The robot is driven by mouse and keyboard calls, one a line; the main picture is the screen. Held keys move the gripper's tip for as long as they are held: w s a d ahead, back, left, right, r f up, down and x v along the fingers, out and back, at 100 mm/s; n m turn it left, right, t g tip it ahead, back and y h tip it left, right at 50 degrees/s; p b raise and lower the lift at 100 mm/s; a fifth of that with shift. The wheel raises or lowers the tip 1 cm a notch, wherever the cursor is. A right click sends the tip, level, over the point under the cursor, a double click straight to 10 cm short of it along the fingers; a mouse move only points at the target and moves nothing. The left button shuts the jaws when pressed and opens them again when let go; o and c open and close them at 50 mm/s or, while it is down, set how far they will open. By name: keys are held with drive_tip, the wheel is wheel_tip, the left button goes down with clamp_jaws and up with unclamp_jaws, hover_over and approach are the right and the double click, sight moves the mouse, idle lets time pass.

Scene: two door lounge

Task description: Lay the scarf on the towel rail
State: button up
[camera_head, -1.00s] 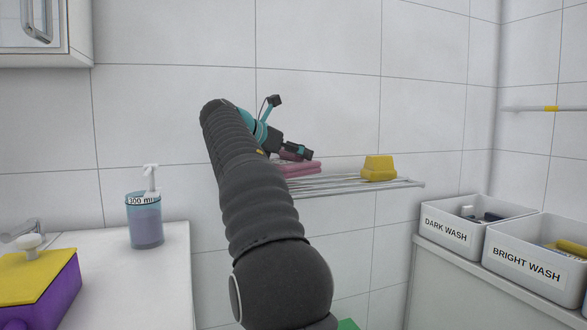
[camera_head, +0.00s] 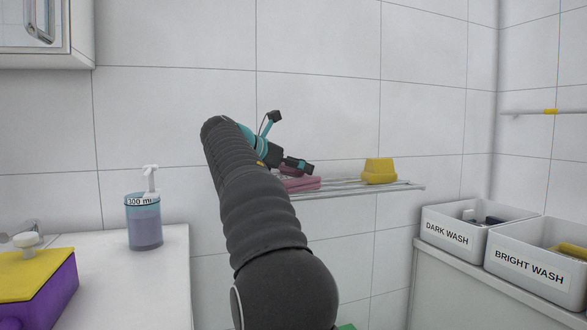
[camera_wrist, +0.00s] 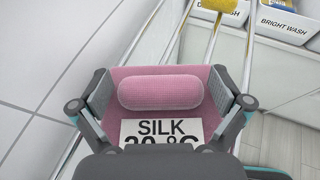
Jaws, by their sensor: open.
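The scarf is a folded pink cloth (camera_head: 302,184) with a pink roll on top (camera_wrist: 160,93) and a white label reading "SILK", its lower line partly hidden by my gripper. In the head view it lies at the left part of the towel rail (camera_head: 345,189), a rack of thin metal bars on the wall, and appears to rest on it. My gripper (camera_head: 297,165) is just above the scarf. In the wrist view my gripper (camera_wrist: 161,98) is open, with a finger close beside each side of the scarf; I cannot tell whether they touch it.
A yellow object (camera_head: 379,171) sits on the rail's right part. Bins labelled dark wash (camera_head: 447,234) and bright wash (camera_head: 528,270) stand at right. A soap dispenser (camera_head: 145,225) and a purple and yellow box (camera_head: 40,295) stand at left. The wall above the rail is clear.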

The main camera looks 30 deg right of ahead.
drive_tip(key=shift+r, duration=0.15)
drive_tip(key=p+v, duration=0.2)
drive_tip(key=v, duration=1)
